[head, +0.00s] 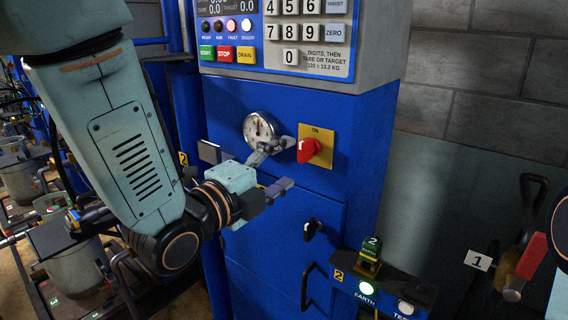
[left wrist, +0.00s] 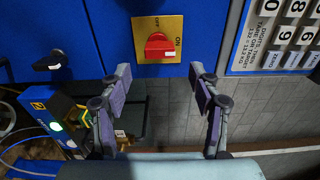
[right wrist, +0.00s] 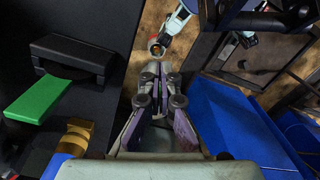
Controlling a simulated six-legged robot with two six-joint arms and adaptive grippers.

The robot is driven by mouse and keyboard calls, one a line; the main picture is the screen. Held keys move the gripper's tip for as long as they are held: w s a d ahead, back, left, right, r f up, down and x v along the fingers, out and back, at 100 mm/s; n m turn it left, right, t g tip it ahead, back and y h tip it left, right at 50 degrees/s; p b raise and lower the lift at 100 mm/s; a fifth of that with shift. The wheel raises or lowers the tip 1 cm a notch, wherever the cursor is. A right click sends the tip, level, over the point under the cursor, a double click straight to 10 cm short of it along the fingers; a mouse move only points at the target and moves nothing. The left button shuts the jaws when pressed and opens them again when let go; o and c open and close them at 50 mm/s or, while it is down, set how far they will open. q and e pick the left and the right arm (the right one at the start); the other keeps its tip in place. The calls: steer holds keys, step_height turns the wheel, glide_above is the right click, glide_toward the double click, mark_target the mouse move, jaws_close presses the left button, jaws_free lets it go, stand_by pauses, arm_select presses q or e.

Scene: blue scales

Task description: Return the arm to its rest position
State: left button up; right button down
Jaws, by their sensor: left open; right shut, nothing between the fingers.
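My left arm comes down from the upper left in the head view and bends toward the blue cabinet (head: 270,210). My left gripper (head: 287,166) is open, with nothing between its fingers, in front of the cabinet near the red switch knob (head: 306,151) on its yellow plate (head: 324,146). In the left wrist view the spread fingers (left wrist: 160,76) show, with the red knob (left wrist: 158,46) beyond the gap. I see no contact with it. My right gripper (right wrist: 160,75) is shut and empty in the right wrist view; its fingers are out of the head view.
A round gauge (head: 260,129) and a black latch (head: 312,228) sit on the cabinet. A keypad panel (head: 305,40) is above.

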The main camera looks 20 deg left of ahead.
arm_select(q)
steer(key=s+a+f+n+g+y+b, duration=0.1)
steer(key=s+a+f+n+g+y, duration=0.15)
steer(key=f+n, duration=0.5)
steer(key=s+a+f+n+g+y, duration=0.1)
steer(key=s+a+f+n+g, duration=0.3)
steer(key=f, duration=0.6)
steer(key=s+f+n+g+y+b, duration=0.1)
steer(key=f+n+y, duration=0.1)
steer(key=f+n, duration=0.55)
steer(key=s+a+f+n+g+b, duration=0.1)
steer(key=s+f+g, duration=0.3)
steer(key=s+f, duration=0.6)
steer(key=s+a+f+n+g+y, duration=0.1)
steer(key=s+f+n+g, duration=0.2)
steer(key=s+f, duration=0.8)
steer(key=s+g, duration=0.2)
steer(key=s, duration=0.3)
steer(key=shift+a+b, duration=0.15)
steer(key=shift+b, duration=0.25)
